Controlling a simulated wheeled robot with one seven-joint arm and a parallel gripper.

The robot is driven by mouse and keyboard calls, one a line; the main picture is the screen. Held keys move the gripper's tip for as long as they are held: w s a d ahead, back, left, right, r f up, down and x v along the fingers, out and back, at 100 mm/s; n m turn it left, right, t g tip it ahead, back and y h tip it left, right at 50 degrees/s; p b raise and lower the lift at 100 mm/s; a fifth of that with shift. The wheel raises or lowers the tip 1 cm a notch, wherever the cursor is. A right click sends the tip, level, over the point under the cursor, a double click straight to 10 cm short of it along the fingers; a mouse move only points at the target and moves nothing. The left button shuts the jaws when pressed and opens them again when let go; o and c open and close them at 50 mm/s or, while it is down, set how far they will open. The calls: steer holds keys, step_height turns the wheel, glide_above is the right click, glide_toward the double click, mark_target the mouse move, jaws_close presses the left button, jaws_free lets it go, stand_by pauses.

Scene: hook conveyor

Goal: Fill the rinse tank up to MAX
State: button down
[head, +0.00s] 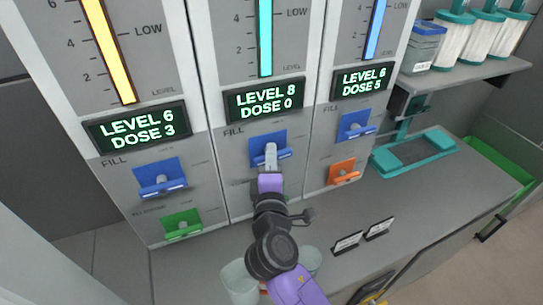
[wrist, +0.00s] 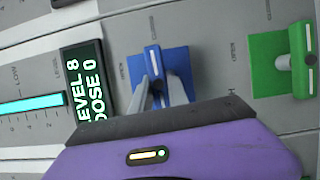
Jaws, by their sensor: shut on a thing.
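Three tank panels stand side by side. The middle panel reads "LEVEL 8 DOSE 0" on its display (head: 264,100), with a teal gauge bar (head: 265,38). Its blue FILL lever (head: 257,145) sits below the display. My gripper (head: 270,153) is shut on this lever; in the wrist view the pale fingers (wrist: 162,92) reach either side of the blue lever bar (wrist: 154,62). The left display (head: 138,126) reads "LEVEL 6 DOSE 3" and the right display (head: 361,80) "LEVEL 6 DOSE 5". No tank name or MAX mark is readable.
A green lever (wrist: 302,60) lies beside the blue one in the wrist view. The left panel has blue (head: 160,179) and green (head: 182,226) levers; the right has blue (head: 355,126) and orange (head: 343,173). Clear cups (head: 238,284) stand beneath my arm. A teal stand (head: 412,152) is right.

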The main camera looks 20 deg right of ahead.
steer(key=shift+f, duration=0.15)
steer(key=c, duration=1.3)
jaws_free()
steer(key=shift+s, duration=0.15)
steer(key=b+v, duration=0.2)
steer(key=v, duration=0.5)
steer(key=shift+s+a, duration=0.15)
steer(key=shift+s, duration=0.1)
